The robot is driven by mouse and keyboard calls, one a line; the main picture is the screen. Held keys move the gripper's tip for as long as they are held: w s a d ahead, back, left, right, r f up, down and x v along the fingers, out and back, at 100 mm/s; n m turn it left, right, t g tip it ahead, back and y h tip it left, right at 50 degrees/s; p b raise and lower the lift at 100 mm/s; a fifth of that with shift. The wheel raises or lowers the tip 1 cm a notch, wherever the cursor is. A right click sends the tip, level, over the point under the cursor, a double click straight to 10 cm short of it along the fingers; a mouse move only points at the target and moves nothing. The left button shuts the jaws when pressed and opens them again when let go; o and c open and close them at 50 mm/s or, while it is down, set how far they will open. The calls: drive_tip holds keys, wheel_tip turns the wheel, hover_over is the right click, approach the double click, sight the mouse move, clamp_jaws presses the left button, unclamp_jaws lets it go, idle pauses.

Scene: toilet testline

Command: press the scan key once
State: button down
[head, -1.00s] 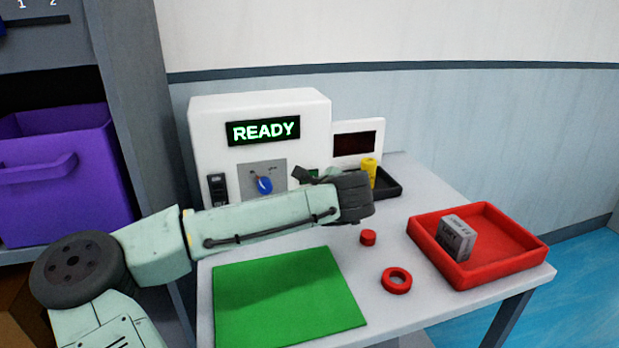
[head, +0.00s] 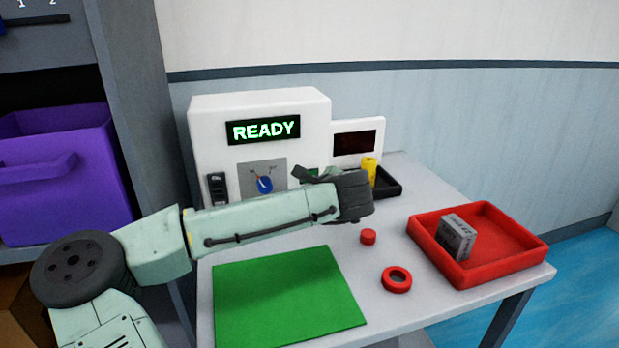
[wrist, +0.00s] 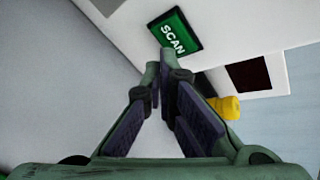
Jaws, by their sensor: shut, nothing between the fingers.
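The scan key is a green rectangle lettered SCAN (wrist: 174,36) on the white machine's front in the wrist view. In the head view only a green sliver of the scan key (head: 312,175) shows above my gripper. My gripper (wrist: 158,62) is shut and empty, its tips at the key's lower left edge in the wrist view. I cannot tell whether they touch it. In the head view my gripper (head: 312,174) is partly hidden behind my wrist, in front of the machine. The white machine (head: 215,115) has a lit display (head: 263,130) reading READY.
A blue knob (head: 265,184) and black switch (head: 217,189) are on the machine. A yellow piece (head: 369,170) stands in a black tray (head: 388,183). A green mat (head: 287,300), red cap (head: 368,237), red ring (head: 397,280) and red tray (head: 490,272) with a grey box (head: 455,238) lie nearer.

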idle(0.4)
drive_tip(key=shift+w+a, duration=0.1)
drive_tip(key=shift+w, duration=0.3)
drive_tip(key=shift+w+a, duration=0.1)
drive_tip(key=shift+w, duration=0.25)
idle(0.8)
drive_tip(key=shift+s, duration=0.15)
drive_tip(key=shift+s+d, duration=0.2)
drive_tip(key=shift+s, duration=0.4)
drive_tip(key=shift+s+d, duration=0.25)
drive_tip(key=shift+s, duration=0.55)
drive_tip(key=shift+s+d, duration=0.25)
drive_tip(key=shift+s, duration=0.55)
drive_tip(key=shift+s+d, duration=0.25)
drive_tip(key=shift+s, duration=0.55)
drive_tip(key=shift+f, duration=0.1)
